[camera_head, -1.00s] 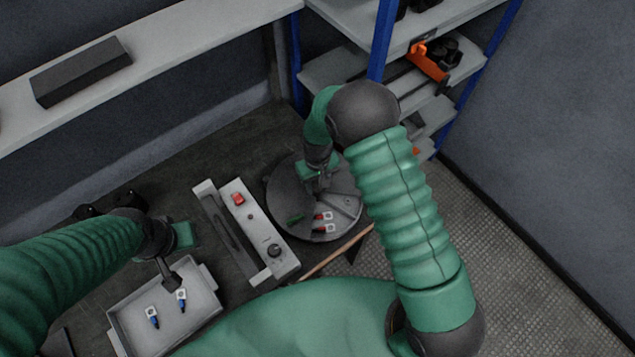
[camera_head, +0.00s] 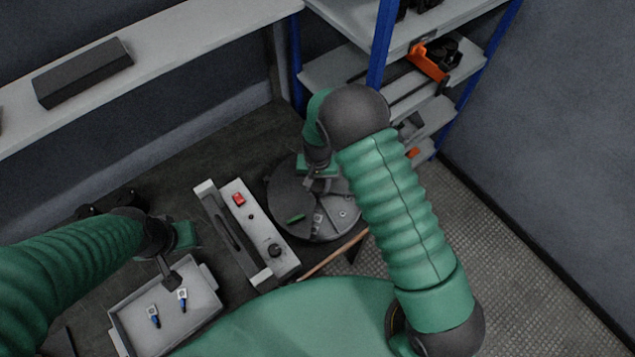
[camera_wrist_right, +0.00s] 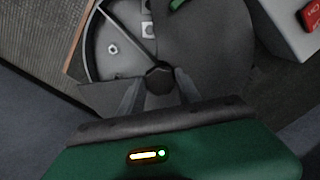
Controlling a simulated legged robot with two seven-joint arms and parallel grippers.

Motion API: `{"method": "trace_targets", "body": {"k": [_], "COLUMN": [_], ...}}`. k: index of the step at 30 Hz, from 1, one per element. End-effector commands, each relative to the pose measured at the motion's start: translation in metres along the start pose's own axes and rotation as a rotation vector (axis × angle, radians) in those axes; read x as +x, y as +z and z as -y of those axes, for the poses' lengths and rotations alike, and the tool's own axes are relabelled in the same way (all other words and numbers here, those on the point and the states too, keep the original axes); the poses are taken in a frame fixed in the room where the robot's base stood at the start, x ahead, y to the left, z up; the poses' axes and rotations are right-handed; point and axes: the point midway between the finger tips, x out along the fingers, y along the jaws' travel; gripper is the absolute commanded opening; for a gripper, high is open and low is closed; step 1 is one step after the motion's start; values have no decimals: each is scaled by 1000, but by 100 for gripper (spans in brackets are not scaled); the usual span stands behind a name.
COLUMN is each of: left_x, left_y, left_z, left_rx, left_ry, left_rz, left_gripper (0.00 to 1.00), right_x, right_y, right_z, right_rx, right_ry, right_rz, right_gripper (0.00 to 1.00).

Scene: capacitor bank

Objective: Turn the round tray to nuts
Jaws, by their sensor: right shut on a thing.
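The round grey tray (camera_head: 283,192) stands on the bench under my right arm. Its dark cover leaves a wedge open, and a divider crosses the wedge. In the right wrist view a nut (camera_wrist_right: 113,49) lies in the open part, with pale square-ended pieces (camera_wrist_right: 147,29) across the divider. My right gripper (camera_head: 317,183) is shut on the dark centre knob (camera_wrist_right: 158,77), one finger on each side. My left gripper (camera_head: 174,283) hangs over a rectangular tray (camera_head: 205,312); its jaw opening is too small to judge.
The rectangular tray holds two blue-tipped connectors (camera_head: 183,300). A grey box with a red switch (camera_head: 239,199) and black knob stands between the trays. A shelf with blue posts (camera_head: 382,45) rises behind my right arm. A grey wall shelf (camera_head: 180,40) runs along the back.

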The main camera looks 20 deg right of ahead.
Motion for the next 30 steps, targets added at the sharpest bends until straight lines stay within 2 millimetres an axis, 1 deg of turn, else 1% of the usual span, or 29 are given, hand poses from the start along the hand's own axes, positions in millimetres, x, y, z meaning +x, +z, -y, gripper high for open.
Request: {"method": "trace_targets", "body": {"k": [1,30], "left_x": [-2,-10], "left_y": [0,-2], "left_z": [0,0], "left_rx": [0,0], "left_ry": [0,0], "left_rz": [0,0], "left_gripper": [36,36], "right_x": [-5,-5], "right_y": [-8,-8], "right_z": [2,1], "right_rx": [23,494], "right_ry": [-6,-10], "right_rz": [-20,-19], "right_gripper": [0,0]}}
